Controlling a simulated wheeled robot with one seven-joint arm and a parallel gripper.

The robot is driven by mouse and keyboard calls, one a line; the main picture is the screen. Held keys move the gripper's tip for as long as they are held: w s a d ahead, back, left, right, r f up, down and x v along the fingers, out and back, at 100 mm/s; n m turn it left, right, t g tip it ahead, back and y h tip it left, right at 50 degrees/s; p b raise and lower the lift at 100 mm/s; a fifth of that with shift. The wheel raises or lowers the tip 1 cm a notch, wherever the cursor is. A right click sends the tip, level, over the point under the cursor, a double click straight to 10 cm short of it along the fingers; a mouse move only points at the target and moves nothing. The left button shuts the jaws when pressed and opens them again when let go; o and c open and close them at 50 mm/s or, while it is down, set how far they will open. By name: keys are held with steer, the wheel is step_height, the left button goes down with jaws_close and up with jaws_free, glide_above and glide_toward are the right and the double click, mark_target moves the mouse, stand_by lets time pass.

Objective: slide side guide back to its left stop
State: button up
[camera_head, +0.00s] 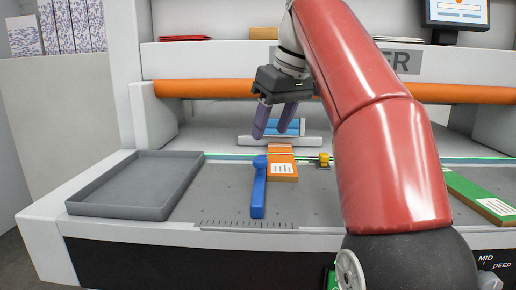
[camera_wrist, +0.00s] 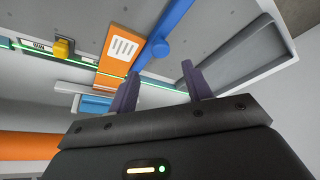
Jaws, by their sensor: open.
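A blue bar with a round knob at its far end, which looks like the side guide (camera_head: 258,190), lies front to back on the grey bed. It also shows at the top of the wrist view (camera_wrist: 176,20). Its right side is close beside an orange block with a white label (camera_head: 283,170). My gripper (camera_head: 271,132) is open and empty, its two purple fingers pointing down, above and behind the knob. The fingers also show in the wrist view (camera_wrist: 160,88), apart from the guide. I cannot tell which mark or part is the left stop.
A shallow grey tray (camera_head: 185,178) stands left of the guide, with bare bed between. A yellow block (camera_head: 324,159) sits by the green line, right of the orange block. A light blue piece (camera_head: 297,128) lies behind my fingers. An orange roller (camera_head: 205,88) spans behind. A green board (camera_head: 482,200) lies right.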

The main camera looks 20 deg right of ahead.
mark_target(261, 160)
steer(key=b+x, duration=0.2)
steer(key=x, duration=0.5)
steer(key=shift+s+f, duration=0.1)
steer(key=shift+f, duration=0.1)
steer(key=shift+a, duration=0.1)
jaws_close()
